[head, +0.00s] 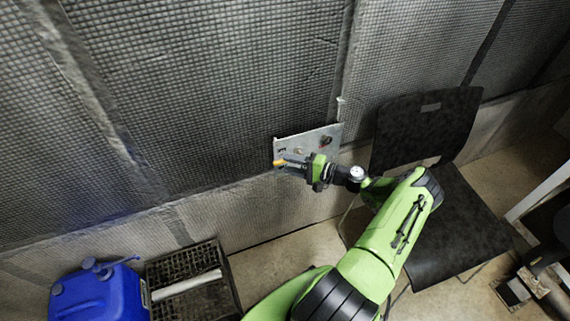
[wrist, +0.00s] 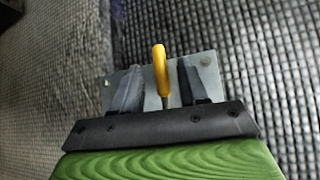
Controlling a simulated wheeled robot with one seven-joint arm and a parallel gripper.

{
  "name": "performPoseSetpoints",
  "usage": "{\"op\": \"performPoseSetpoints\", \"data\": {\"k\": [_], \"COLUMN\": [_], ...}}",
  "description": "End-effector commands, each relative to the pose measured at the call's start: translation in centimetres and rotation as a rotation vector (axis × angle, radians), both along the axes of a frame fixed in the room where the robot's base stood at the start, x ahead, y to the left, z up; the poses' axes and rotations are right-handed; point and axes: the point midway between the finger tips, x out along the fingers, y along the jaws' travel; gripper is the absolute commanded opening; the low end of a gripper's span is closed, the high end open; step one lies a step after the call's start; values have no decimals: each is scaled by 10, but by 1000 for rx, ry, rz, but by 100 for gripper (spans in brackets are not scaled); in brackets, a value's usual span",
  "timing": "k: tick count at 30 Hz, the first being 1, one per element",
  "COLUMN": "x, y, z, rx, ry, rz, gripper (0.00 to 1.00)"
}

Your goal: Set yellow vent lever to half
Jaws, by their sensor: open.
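The yellow vent lever (wrist: 160,70) stands out from a grey metal plate (wrist: 207,66) on the wall. In the head view the lever's yellow tip (head: 280,162) shows at the left part of the plate (head: 328,133). My gripper (wrist: 158,88) is open, with one dark finger on each side of the lever. The lever's lower end and pivot are hidden behind my gripper body, and no position marks are readable.
A black chair (head: 425,125) stands right of the plate, close to my arm. A blue canister (head: 100,295) and a dark crate (head: 232,285) are on the floor at lower left. The wall has a grey mesh covering (head: 220,90). The wall left of the plate is clear.

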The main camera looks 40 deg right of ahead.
Motion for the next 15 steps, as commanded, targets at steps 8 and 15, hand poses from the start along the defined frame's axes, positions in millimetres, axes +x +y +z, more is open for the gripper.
{"op": "performPoseSetpoints", "data": {"k": [8, 15], "x": [23, 23], "y": [14, 14], "z": [-4, -4], "rx": [-1, -1], "ry": [1, 1], "rz": [-1, -1], "gripper": [43, 36]}}
